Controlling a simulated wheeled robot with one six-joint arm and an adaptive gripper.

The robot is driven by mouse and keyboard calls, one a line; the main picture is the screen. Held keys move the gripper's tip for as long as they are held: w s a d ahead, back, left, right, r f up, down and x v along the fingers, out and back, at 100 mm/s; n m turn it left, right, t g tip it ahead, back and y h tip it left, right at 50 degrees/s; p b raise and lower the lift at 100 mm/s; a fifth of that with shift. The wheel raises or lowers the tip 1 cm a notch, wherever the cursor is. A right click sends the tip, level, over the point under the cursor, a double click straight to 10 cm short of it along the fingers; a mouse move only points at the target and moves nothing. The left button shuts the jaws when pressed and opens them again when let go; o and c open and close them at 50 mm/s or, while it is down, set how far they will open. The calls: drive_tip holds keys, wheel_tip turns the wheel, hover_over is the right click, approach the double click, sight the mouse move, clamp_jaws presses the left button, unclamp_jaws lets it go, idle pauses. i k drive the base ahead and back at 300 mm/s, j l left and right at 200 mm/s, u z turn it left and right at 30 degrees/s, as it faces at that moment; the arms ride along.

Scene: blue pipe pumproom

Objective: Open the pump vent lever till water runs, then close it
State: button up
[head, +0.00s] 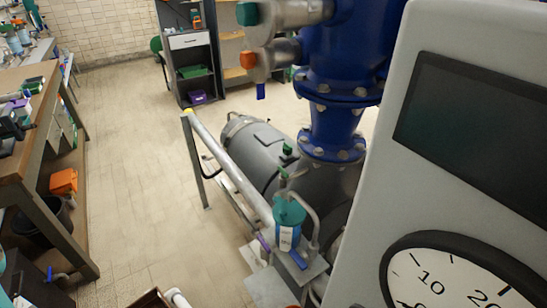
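The grey pump body (262,150) lies on its side below a large blue flanged pipe (333,125) in the middle of the head view. A small green fitting (287,149) sits on a thin stem above the pump. A teal-topped bottle-like part (288,220) stands at the pump's near end beside a bent grey pipe. A small blue lever-like piece (298,259) and a purple piece (264,242) show just below it. I cannot tell which of these is the vent lever. No running water is visible. My gripper is not in view.
A pale panel (455,205) with a dark screen and round dial blocks the right side. A metal rail (228,168) runs along the pump's left. A wooden workbench (30,75) stands at left, shelves (190,60) at the back. The tiled floor (130,150) between is clear.

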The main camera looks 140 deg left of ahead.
sight(283, 174)
drive_tip(key=k+l+u, duration=0.1)
drive_tip(key=u, duration=0.3)
drive_tip(key=k+u, duration=0.2)
drive_tip(key=u, duration=0.65)
drive_tip(key=i+l+u, duration=0.1)
drive_tip(key=u, duration=0.4)
drive_tip(key=l+u, duration=0.15)
drive_tip(key=u, duration=0.35)
drive_tip(key=j+u, duration=0.25)
drive_tip(key=u, duration=0.15)
drive_tip(key=i+j+u, duration=0.1)
drive_tip(key=j+u, duration=0.15)
drive_tip(key=u, duration=0.15)
drive_tip(key=i+j+u, duration=0.1)
drive_tip(key=u, duration=0.3)
drive_tip(key=i+j+u, duration=0.4)
drive_tip(key=i+z, duration=0.35)
drive_tip(key=i+j+z, duration=0.1)
drive_tip(key=j+z, duration=0.15)
drive_tip(key=j, duration=0.15)
drive_tip(key=j+z, duration=0.3)
drive_tip(key=j, duration=0.15)
